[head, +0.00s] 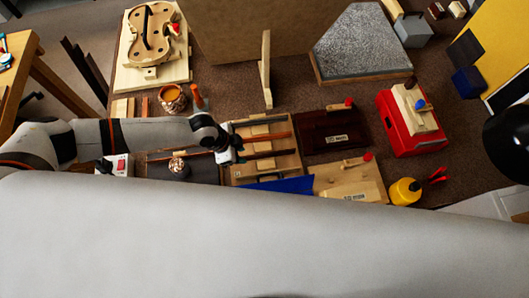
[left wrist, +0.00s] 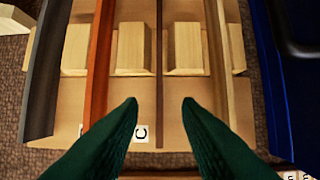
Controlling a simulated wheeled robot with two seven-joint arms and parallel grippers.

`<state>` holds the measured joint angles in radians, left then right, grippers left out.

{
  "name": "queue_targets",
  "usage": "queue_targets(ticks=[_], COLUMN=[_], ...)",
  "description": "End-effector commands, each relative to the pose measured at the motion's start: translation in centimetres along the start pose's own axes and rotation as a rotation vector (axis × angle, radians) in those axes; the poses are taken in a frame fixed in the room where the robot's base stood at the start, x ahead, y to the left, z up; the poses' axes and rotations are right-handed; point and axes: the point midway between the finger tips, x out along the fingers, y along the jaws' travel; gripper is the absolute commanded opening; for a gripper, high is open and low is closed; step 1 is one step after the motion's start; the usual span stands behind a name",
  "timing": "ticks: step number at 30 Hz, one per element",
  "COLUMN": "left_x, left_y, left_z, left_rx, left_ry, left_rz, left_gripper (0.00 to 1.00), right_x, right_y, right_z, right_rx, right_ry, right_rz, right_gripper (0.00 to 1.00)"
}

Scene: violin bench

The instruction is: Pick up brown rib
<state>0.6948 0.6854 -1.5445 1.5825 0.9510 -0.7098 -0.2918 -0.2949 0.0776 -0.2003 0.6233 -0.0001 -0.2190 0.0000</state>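A thin dark brown rib (left wrist: 159,60) runs lengthwise in the left wrist view, between the two dark green fingertips of my left gripper (left wrist: 160,102). The fingers are spread apart with nothing between them that they touch. A thicker reddish-brown strip (left wrist: 98,60) lies to the left of the thin one. My right gripper cannot be made out.
A grey strip (left wrist: 45,70) and pale wooden strips (left wrist: 217,60) flank the ribs. A blue object (head: 280,185) lies in front of the tray. A dark reddish box (head: 320,138) and a red box (head: 385,115) stand to the right. A violin body (head: 148,45) lies at back left.

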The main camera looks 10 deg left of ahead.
Motion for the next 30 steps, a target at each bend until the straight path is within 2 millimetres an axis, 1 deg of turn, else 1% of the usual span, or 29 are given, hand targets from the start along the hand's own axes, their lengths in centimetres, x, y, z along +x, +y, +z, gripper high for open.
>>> queue_targets(ticks=[1, 3, 6, 14, 16, 20, 21, 30], left_x=[0.5, 1.5, 2.2, 2.6, 2.5, 2.5, 2.5, 2.5], left_y=[0.1, 0.0, 0.1, 0.1, 0.1, 0.1, 0.1, 0.1], left_z=[0.0, 0.0, -0.1, -0.1, -0.1, -0.1, -0.1, -0.1], left_rx=[-0.001, -0.002, -0.001, 0.000, -0.001, -0.001, -0.001, -0.001], left_ry=[0.001, 0.000, 0.001, -0.001, 0.000, 0.000, 0.000, 0.000], left_rz=[-0.001, -0.002, -0.001, 0.000, 0.000, 0.000, 0.000, 0.000], left_gripper=[0.31, 0.31, 0.31, 0.31, 0.23, 0.01, 0.00, 0.00], right_x=[-0.4, -0.4, -0.5, -0.5, -0.5, -0.5, -0.5, -0.5], right_y=[0.0, 0.0, 0.0, -0.2, -0.2, -0.2, -0.2, -0.2], right_z=[0.0, -0.1, -0.2, -0.6, -0.6, -0.6, -0.6, -0.7], right_rx=[0.000, 0.000, -0.001, -0.002, -0.002, -0.002, -0.002, -0.001], right_ry=[0.001, 0.002, 0.004, 0.009, 0.010, 0.010, 0.011, 0.011], right_rz=[0.000, 0.000, 0.000, -0.002, -0.002, -0.002, -0.002, -0.002], right_gripper=[0.18, 0.18, 0.18, 0.18, 0.18, 0.18, 0.18, 0.18])
